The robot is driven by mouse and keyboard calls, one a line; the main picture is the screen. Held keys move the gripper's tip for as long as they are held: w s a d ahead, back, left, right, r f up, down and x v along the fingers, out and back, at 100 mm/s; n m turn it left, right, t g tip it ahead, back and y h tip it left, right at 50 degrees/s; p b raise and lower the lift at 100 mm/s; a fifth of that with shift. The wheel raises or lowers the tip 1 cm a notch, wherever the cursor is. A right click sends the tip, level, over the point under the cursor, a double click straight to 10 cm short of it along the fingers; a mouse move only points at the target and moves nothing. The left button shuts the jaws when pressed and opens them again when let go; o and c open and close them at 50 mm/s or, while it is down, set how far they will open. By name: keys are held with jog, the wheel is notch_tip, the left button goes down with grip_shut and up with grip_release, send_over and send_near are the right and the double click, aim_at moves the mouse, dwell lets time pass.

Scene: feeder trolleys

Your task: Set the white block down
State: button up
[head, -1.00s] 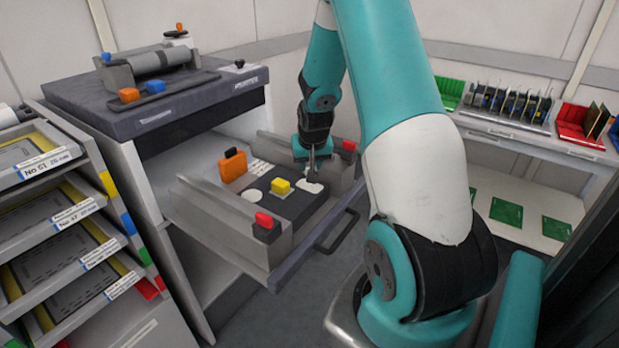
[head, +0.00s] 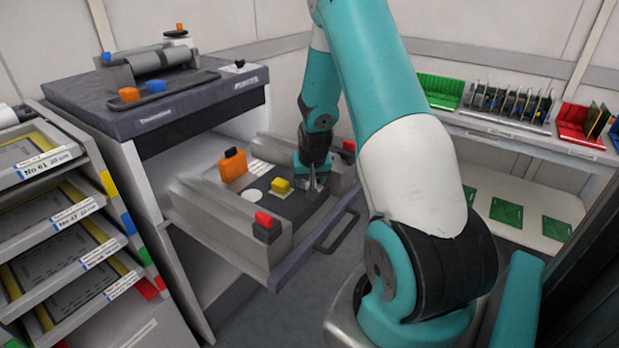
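My gripper (head: 313,187) points down into the open drawer (head: 225,236), low over its dark inner panel (head: 295,209), just right of a small yellow block (head: 280,185). Its fingertips are small and partly blend with the grey behind, so I cannot tell whether they are open or shut. I cannot make out a white block; it may be hidden at the fingers. A flat white round patch (head: 253,196) lies on the panel, left of the yellow block.
An orange block (head: 233,166) stands at the drawer's back left. A red-topped clamp (head: 266,226) is at the front, and another red piece (head: 348,146) at the right wall. The drawer handle (head: 337,232) juts out. A label rack (head: 72,222) stands left.

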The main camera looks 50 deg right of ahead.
jog(key=shift+r, duration=0.1)
jog(key=v, duration=1.2)
jog(key=a+r+n+y, duration=0.2)
jog(key=a+r+n, duration=0.15)
jog(key=a, duration=0.75)
jog(key=a+r+n+y, duration=0.2)
jog(key=a+r+n, duration=0.15)
jog(key=a, duration=0.75)
jog(key=s+a+r+n+g+y, duration=0.1)
jog(key=s+a+n, duration=0.3)
jog(key=s+a, duration=0.4)
jog(key=s+a+r+n+g+y, duration=0.2)
jog(key=s+a+r+n, duration=0.2)
jog(key=s+a, duration=0.4)
jog(key=shift+s+a, duration=0.3)
jog(key=shift+s, duration=0.2)
